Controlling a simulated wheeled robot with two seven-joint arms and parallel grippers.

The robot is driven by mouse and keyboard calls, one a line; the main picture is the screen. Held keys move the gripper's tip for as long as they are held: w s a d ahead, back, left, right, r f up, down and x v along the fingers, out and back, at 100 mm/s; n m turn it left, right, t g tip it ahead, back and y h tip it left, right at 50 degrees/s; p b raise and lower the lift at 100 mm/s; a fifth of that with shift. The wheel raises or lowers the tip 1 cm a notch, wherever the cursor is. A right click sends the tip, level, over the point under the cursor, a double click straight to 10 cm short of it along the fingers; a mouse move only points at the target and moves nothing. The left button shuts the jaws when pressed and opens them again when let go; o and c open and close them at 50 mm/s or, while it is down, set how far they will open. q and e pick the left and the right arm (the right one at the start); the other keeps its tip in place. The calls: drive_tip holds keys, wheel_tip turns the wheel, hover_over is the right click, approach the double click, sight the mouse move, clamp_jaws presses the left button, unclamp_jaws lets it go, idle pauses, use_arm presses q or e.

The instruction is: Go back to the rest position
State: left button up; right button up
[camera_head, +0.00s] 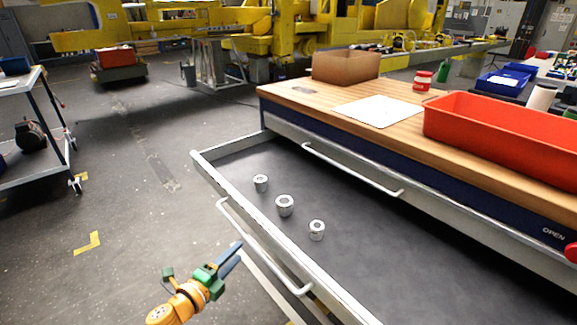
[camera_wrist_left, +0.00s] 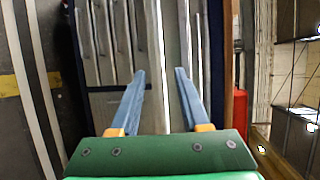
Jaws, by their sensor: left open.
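My left gripper (camera_head: 230,256) is in front of the pulled-out drawer, at its left side, just beside the drawer's handle. In the left wrist view its two blue fingers (camera_wrist_left: 160,73) are spread apart with nothing between them. The open drawer (camera_head: 365,240) holds three silver metal sleeves: one at the back (camera_head: 261,183), one in the middle (camera_head: 285,205) and one nearer me (camera_head: 317,230). I cannot tell whether the gripper touches the handle (camera_head: 262,250). My right gripper does not show.
The wooden workbench top (camera_head: 300,92) carries a cardboard box (camera_head: 346,66), a white sheet (camera_head: 378,111), a red-and-white can (camera_head: 422,81) and a red bin (camera_head: 505,130). A grey cart (camera_head: 30,120) stands at the far left. The floor between cart and drawer is clear.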

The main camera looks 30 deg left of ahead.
use_arm(q)
drive_tip(key=s+d+f+n+g+y+p, duration=0.1)
drive_tip(key=s+d+f+n+g+p, duration=0.1)
drive_tip(key=s+f+n+g, duration=0.45)
drive_tip(key=s+d+f+n+g+y+p, duration=0.1)
drive_tip(key=s+d+f+n+g+p, duration=0.2)
drive_tip(key=s+f, duration=0.8)
drive_tip(key=s+d+f+n+g+h, duration=0.1)
drive_tip(key=s+d+f+n+g, duration=0.1)
drive_tip(key=s+d+f, duration=0.3)
drive_tip(key=s+d+f+n+g+h, duration=0.1)
drive_tip(key=s+d+f+n+g, duration=0.2)
drive_tip(key=s, duration=0.7)
wheel_tip(320, 180, down, 3)
drive_tip(key=d+n, duration=0.2)
drive_tip(key=d, duration=0.1)
drive_tip(key=shift+s+r, duration=0.15)
drive_tip(key=shift+g, duration=0.25)
